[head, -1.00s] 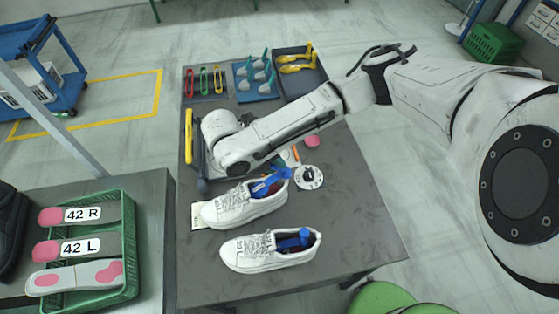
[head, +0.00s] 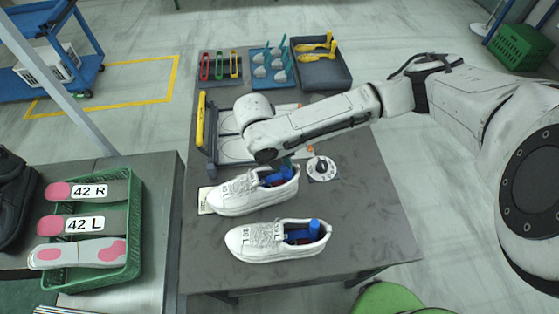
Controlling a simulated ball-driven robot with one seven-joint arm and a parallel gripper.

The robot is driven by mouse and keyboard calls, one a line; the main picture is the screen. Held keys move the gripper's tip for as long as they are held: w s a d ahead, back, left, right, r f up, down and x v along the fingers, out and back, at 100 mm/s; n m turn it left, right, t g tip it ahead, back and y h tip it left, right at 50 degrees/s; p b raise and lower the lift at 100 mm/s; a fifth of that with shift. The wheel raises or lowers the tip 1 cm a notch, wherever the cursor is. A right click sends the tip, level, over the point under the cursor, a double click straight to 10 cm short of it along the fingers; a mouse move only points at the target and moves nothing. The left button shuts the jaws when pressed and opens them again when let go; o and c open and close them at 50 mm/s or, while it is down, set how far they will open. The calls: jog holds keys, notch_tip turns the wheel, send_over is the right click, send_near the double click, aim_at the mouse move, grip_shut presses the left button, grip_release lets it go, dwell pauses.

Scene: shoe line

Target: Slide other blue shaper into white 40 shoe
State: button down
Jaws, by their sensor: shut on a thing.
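Two white laced shoes lie on the grey table with their toes to the left: an upper shoe (head: 240,192) and a lower shoe (head: 262,242). A blue shaper (head: 278,178) is low in the opening of the upper shoe, its front part hidden inside. My gripper (head: 284,165) is just above that opening, mostly hidden by my wrist, and is shut on this shaper. Another blue shaper (head: 304,234) sits in the lower shoe with its round blue end sticking up.
A white round dial (head: 321,168) is close right of the upper shoe. Behind my arm stand a yellow-handled frame (head: 201,122) and trays of coloured tools (head: 270,85). A green crate (head: 136,225) with insoles is at left. The table's right front is clear.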

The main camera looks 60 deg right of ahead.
jog(key=shift+s+d+f+t+y+b, duration=0.15)
jog(key=shift+f+t+y+b, duration=0.15)
jog(key=shift+f+b, duration=0.2)
jog(key=shift+s+d+f+t+y+b, duration=0.1)
jog(key=shift+f+t+y+b, duration=0.2)
jog(key=shift+f, duration=0.25)
jog(key=shift+s+d+f+t+y+b, duration=0.2)
jog(key=shift+f+y+b, duration=0.1)
jog(key=shift+f+b, duration=0.25)
jog(key=c, duration=0.8)
grip_release()
jog(key=shift+c, duration=0.2)
jog(key=shift+r, duration=0.15)
jog(key=shift+r+p, duration=1.35)
jog(key=shift+p, duration=0.15)
